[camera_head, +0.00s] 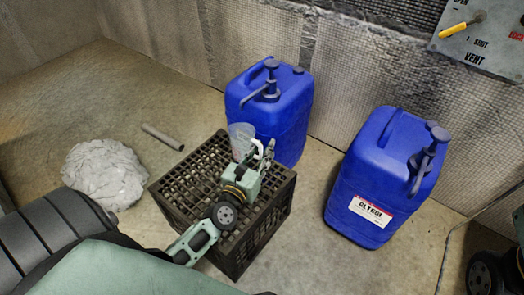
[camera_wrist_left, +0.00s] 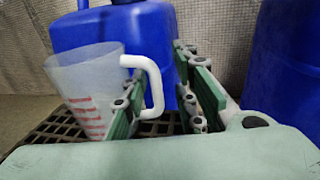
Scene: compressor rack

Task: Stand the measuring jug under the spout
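The measuring jug (camera_head: 240,139) is clear, with red marks and a white handle. It appears upright on the black crate (camera_head: 250,240), in front of the left blue container (camera_head: 293,128). That container's pump spout (camera_head: 257,95) points left, above and behind the jug. The jug also shows in the left wrist view (camera_wrist_left: 88,90). My left gripper (camera_head: 262,152) is open at the jug's handle side. In the left wrist view the handle shows between the spread fingers (camera_wrist_left: 165,95), and I see no clear grip on it. My right gripper is not in view.
A second blue container (camera_head: 350,170) with a pump and a GLYCOL label stands to the right. A vent panel (camera_head: 485,40) is on the wall.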

